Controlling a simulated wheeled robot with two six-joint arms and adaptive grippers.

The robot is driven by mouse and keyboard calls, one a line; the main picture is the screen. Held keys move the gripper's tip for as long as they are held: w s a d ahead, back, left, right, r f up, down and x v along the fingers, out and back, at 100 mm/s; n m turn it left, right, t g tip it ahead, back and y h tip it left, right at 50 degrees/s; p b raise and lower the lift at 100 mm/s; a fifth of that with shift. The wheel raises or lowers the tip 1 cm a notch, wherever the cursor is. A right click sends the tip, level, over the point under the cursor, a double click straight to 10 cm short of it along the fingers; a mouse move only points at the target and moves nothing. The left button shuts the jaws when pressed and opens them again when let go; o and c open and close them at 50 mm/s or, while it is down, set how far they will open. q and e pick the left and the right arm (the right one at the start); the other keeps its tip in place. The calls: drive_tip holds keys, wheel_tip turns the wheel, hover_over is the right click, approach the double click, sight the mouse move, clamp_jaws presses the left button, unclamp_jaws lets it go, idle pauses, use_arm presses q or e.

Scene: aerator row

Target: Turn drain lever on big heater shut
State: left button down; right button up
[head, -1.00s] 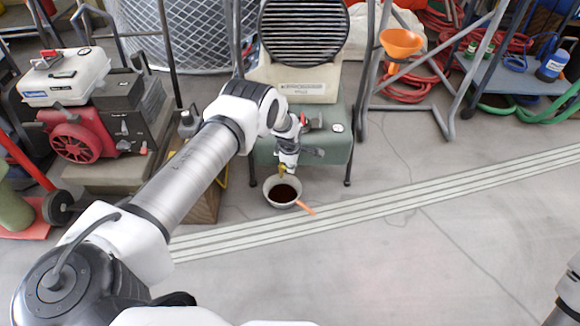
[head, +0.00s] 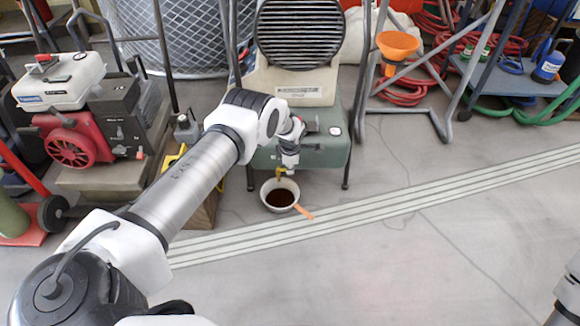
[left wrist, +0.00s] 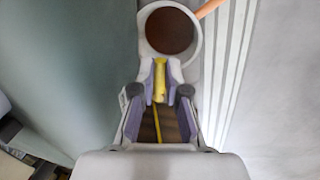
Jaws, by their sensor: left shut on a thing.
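The big heater (head: 300,88) has a round black grille, a cream lower panel and a green tank (head: 327,152) on legs. Its yellow drain lever (head: 280,178) is low at the tank's front, above a white bowl (head: 269,206) of dark liquid. My left gripper (head: 286,168) is at the tank's front, shut on the lever. In the left wrist view the yellow lever (left wrist: 159,82) lies between the fingers of the left gripper (left wrist: 160,85), with the bowl (left wrist: 198,50) beyond. The valve body is hidden. My right gripper is out of view.
The bowl's orange handle (head: 304,212) points right on the floor. A red and black engine unit (head: 75,145) stands left. A metal-legged stand with an orange funnel (head: 397,45) is right of the heater. The floor in front is clear.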

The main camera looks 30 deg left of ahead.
use_arm(q)
drive_tip(key=c, duration=1.2)
unclamp_jaws()
wheel_tip(320, 180, up, 12)
drive_tip(key=s+d, duration=0.1)
drive_tip(key=s, duration=0.1)
drive_tip(key=shift+d+f, duration=0.15)
